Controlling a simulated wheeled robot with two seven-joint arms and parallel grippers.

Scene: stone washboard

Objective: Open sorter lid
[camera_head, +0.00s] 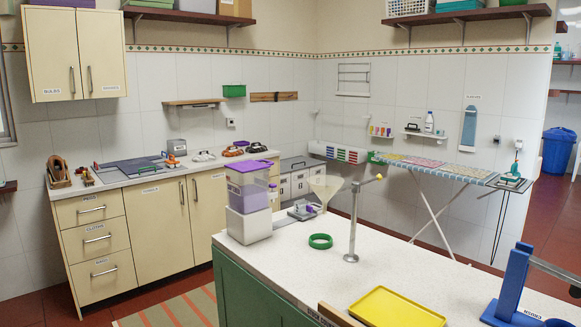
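No label that I can read says sorter, and I cannot tell which thing it is. One candidate is a white box (338,153) with red, blue and green slots, low on the far tiled wall. Another is a small grey-white unit (297,181) with drawer fronts in the corner, its top at counter height. A third is a clear purple container (249,186) with a purple lid, shut on a white base, at the near counter's left end. Neither of my grippers is in view.
The near counter (310,262) bears a green ring (320,241), a metal post stand (352,225), a yellow tray (396,308) and a blue stand (512,285). An ironing board (437,167) stands behind. Red floor (300,312) with a striped rug (187,309) lies between the counters.

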